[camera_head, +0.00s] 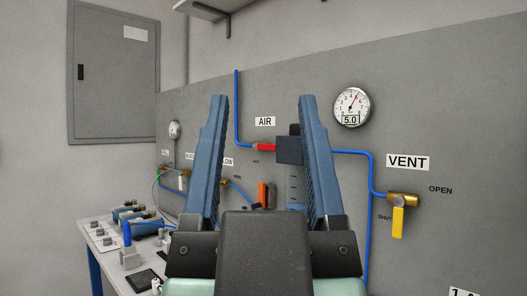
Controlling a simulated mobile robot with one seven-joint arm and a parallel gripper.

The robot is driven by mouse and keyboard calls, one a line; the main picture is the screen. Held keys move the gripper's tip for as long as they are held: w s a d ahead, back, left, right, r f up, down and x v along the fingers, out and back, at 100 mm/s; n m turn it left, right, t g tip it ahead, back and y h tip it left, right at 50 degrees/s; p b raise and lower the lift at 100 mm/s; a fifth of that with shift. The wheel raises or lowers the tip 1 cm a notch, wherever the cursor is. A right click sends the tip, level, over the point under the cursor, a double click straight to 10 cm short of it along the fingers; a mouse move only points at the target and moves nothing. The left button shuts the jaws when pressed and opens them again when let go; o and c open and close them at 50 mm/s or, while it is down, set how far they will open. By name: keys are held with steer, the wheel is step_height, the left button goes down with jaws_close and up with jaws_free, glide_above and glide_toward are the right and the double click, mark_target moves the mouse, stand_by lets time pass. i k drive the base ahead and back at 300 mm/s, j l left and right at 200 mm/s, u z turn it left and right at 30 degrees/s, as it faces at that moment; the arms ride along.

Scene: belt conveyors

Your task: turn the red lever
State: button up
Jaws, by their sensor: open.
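The red lever (266,147) shows in the head view on the grey panel, below the AIR label (265,121). It lies about level, between the end of a blue tube on its left and a dark blue-grey block (289,150) on its right. My gripper (262,100) is open, with its two blue fingers pointing at the panel. The lever appears between the fingers in the picture, nearer the right one. Nothing is held between the fingers. I cannot tell how far the fingertips are from the lever. The right finger hides part of the block.
A yellow lever (398,222) hangs below the VENT label (408,162) at right. A gauge (351,106) reading 5.0 is above. Blue tubing (371,185) runs along the panel. A bench (111,250) with fittings stands at lower left. A shelf (205,10) juts out above.

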mark_target(256, 147)
steer(key=i+j+z, duration=0.15)
steer(key=i, duration=0.35)
steer(key=i+j+z, duration=0.15)
steer(key=i+j, duration=0.3)
